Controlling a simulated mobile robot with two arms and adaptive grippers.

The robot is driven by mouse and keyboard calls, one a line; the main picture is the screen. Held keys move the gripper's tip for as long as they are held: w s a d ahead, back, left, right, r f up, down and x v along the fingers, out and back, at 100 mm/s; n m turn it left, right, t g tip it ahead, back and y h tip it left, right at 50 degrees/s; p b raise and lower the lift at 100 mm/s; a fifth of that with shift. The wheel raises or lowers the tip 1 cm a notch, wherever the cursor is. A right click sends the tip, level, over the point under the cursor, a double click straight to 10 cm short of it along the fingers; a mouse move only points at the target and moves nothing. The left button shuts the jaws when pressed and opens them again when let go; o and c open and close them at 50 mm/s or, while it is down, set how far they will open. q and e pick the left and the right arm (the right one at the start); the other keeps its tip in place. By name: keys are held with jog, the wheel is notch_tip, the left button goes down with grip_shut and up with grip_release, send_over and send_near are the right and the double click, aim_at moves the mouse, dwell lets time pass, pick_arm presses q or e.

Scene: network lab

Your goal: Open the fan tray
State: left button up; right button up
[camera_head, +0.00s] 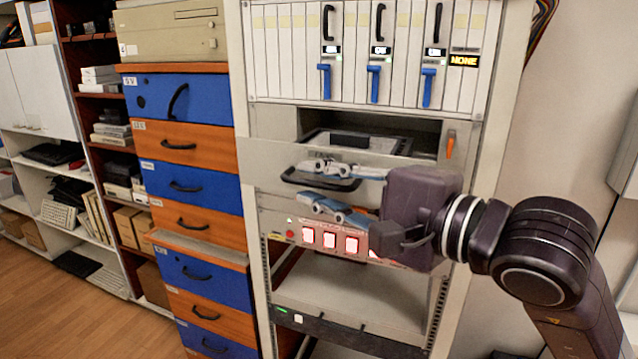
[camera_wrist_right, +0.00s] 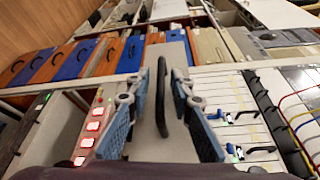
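The fan tray is the grey panel (camera_head: 262,165) with a black bar handle (camera_head: 318,182) in the rack, below an open bay. It stands slightly forward of the rack frame, and a dark tray interior (camera_head: 357,141) shows behind its top edge. My right gripper (camera_head: 305,183) is in front of the panel, one blue finger above the handle and one below. In the right wrist view the handle (camera_wrist_right: 178,105) lies between the two spread fingers (camera_wrist_right: 168,88), with gaps visible. Part of the panel's right side is hidden by my gripper. My left gripper is not in view.
Above are white card modules (camera_head: 290,55) with blue levers. An orange lever (camera_head: 450,145) sits right of the bay. Below are a panel with lit red-white buttons (camera_head: 330,238) and an empty shelf (camera_head: 350,295). Blue and orange drawers (camera_head: 188,145) stand left.

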jog(key=shift+v, duration=3.8)
